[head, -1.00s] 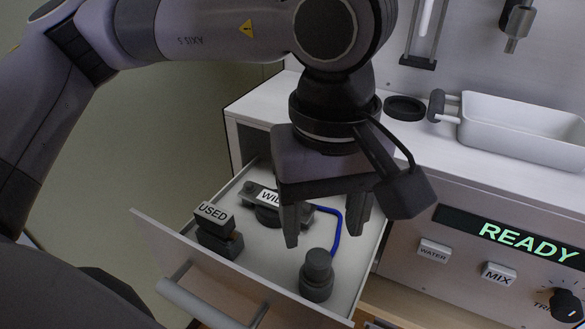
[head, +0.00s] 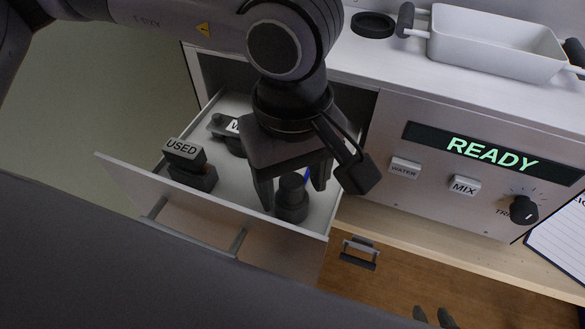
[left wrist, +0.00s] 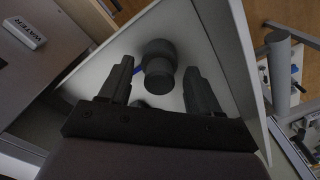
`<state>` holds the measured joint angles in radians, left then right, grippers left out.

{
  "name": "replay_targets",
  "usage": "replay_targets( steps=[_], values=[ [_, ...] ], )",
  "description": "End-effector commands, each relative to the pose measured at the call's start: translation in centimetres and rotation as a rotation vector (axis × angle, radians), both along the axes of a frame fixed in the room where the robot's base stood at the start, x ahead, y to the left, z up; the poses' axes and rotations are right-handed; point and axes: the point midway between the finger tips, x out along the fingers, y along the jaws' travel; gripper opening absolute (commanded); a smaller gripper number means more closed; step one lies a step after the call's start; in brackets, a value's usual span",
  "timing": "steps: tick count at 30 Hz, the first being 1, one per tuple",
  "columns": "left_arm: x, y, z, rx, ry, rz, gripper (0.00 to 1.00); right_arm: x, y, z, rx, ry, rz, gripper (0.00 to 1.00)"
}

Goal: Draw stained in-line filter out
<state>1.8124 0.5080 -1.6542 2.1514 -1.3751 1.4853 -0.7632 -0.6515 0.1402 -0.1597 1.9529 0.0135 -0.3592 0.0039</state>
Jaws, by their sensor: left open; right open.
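A dark grey stepped cylinder (head: 291,207), which looks like the in-line filter, stands in the open drawer near its front right corner. No stain can be made out. My left gripper (head: 294,198) is open and points down over it, with a finger on each side. In the left wrist view the cylinder (left wrist: 158,73) sits between the two open fingers, with gaps beside it. A blue tube (head: 307,174) shows behind it, mostly hidden by the gripper. My right gripper (head: 433,317) shows only as dark fingertips at the bottom edge, apart and empty.
A block labelled USED (head: 183,158) stands at the drawer's left. A partly hidden labelled dark part (head: 228,128) lies at the back. The drawer's front wall (head: 215,200) is close to the gripper. A white tray (head: 490,45) sits on the counter above the READY panel (head: 490,152).

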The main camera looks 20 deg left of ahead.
Motion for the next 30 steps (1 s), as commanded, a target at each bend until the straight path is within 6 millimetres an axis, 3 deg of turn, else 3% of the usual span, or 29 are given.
replay_targets(
  steps=[3, 9, 10, 11, 13, 14, 30],
  values=[
    [-0.01, -0.01, 0.01, 0.0, 0.0, 0.0, 0.59, 0.04, 0.03, 0.06, 0.001, -0.002, 0.001, 0.43],
    [-0.01, -0.01, 0.03, 0.0, 0.0, 0.0, 0.0, 0.11, 0.05, 0.1, 0.001, -0.003, 0.001, 0.43],
    [-0.01, -0.01, 0.03, 0.0, 0.0, 0.0, 0.0, 0.11, 0.05, 0.11, 0.001, -0.004, 0.001, 0.43],
    [-0.01, -0.01, 0.04, 0.0, 0.0, 0.0, 0.26, 0.12, 0.05, 0.12, 0.001, -0.004, 0.001, 0.43],
    [-0.01, -0.01, 0.04, 0.0, 0.0, 0.0, 0.03, 0.13, 0.06, 0.13, 0.001, -0.004, 0.001, 0.43],
    [-0.01, -0.01, 0.04, 0.0, 0.0, 0.0, 0.0, 0.14, 0.06, 0.13, 0.001, -0.004, 0.001, 0.43],
    [0.01, -0.03, 0.81, -0.001, 0.0, 0.0, 0.0, 0.17, 0.06, 0.3, 0.001, -0.005, 0.001, 0.43]
  ],
)
